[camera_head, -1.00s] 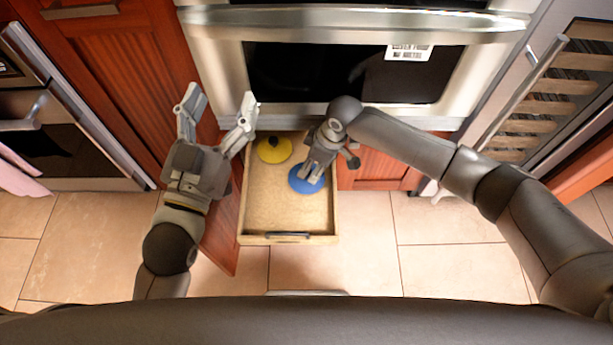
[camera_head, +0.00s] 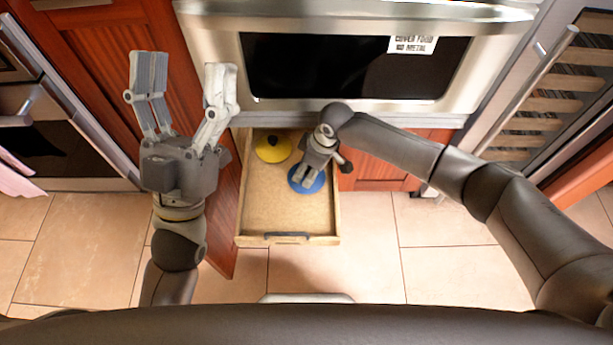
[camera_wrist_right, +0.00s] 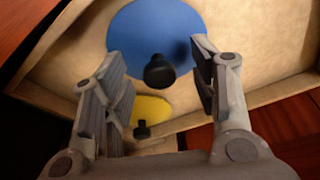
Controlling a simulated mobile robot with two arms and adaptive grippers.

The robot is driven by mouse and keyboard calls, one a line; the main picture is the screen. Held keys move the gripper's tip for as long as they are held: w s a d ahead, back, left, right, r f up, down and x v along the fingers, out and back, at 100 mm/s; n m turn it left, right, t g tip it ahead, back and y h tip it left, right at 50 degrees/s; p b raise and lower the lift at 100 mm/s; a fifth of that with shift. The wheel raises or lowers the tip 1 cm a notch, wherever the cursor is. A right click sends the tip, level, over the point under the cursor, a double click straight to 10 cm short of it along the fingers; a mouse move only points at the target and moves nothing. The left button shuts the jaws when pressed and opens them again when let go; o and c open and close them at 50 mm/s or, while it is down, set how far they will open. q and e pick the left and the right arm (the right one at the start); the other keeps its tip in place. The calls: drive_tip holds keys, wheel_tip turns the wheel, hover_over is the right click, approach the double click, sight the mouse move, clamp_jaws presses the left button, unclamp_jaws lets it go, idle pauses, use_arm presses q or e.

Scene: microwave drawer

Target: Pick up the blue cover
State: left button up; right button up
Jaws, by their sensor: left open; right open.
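The blue cover (camera_head: 307,179) is a round disc with a dark knob, lying in the open drawer (camera_head: 262,210). My right gripper (camera_head: 306,186) is over it in the head view and hides part of it. In the right wrist view the blue cover (camera_wrist_right: 160,28) shows beyond the open fingers of my right gripper (camera_wrist_right: 160,85), with its knob between them in the picture. I cannot tell whether the fingers touch it. My left gripper (camera_head: 185,85) is open and empty, raised to the left of the drawer.
A yellow cover (camera_head: 273,148) with a dark knob lies in the drawer, to the left of the blue one. The microwave (camera_head: 350,65) is behind the drawer. A red cabinet door (camera_head: 222,215) stands along the drawer's left side. The drawer's front part is empty.

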drive_tip(key=shift+f, duration=0.35)
drive_tip(key=c, duration=1)
